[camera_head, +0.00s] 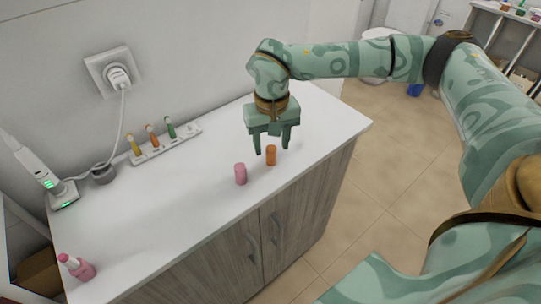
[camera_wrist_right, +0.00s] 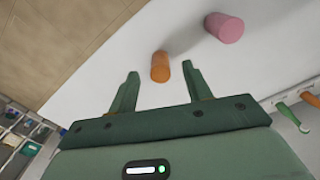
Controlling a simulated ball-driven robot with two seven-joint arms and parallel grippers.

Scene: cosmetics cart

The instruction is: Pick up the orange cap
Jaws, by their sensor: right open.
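The orange cap (camera_head: 271,155) stands on the white cart top near its front edge. In the right wrist view the orange cap (camera_wrist_right: 160,67) lies just beyond the fingertips, between their lines. My right gripper (camera_head: 272,149) is open and points down at the cap, with its fingers above and behind it. I cannot tell whether a finger touches the cap. My left gripper is not in view.
A pink cap (camera_head: 240,174) stands close to the left of the orange cap. A white holder (camera_head: 182,142) with several coloured sticks stands near the wall. The middle of the top is clear.

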